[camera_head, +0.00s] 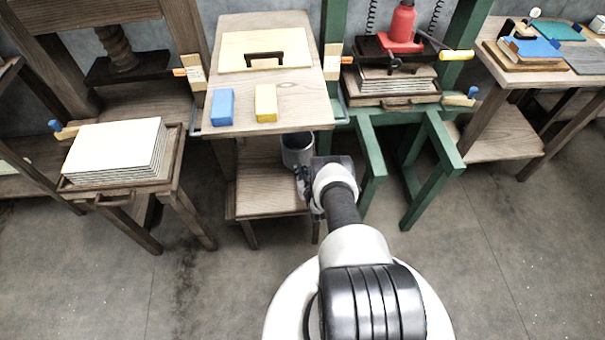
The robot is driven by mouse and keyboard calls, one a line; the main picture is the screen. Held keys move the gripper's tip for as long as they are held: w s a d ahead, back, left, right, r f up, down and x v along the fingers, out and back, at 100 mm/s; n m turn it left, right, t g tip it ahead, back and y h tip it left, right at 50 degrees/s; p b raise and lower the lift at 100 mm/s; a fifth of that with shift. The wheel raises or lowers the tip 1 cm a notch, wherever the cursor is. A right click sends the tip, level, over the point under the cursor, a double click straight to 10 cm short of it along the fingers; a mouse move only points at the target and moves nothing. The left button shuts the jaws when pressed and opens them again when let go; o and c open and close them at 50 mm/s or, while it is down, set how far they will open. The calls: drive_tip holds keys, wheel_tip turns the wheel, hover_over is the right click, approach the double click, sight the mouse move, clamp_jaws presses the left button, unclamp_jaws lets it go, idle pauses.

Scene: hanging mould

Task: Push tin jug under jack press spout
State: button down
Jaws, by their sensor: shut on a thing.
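The tin jug (297,148) is a grey metal vessel over the lower shelf of the middle wooden table, near the shelf's right side. My gripper (304,178) is at the jug's near right side and is shut on it; the fingers are small and partly hidden by my wrist. The jack press (334,60) is a green frame to the right, with a red jack (403,25) on top of a stack of boards and sheets (392,80). I cannot make out its spout clearly.
The middle table (217,70) holds a board with a dark handle, a blue block (222,107) and a yellow block (266,103). Green legs (432,165) stand right of my arm. A paper stack (117,150) is at left. The front floor is open.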

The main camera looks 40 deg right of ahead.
drive_tip(key=shift+w+d, duration=0.25)
drive_tip(key=shift+w, duration=0.2)
drive_tip(key=c, duration=1.6)
unclamp_jaws()
drive_tip(key=shift+o, duration=0.2)
drive_tip(key=v, duration=1.2)
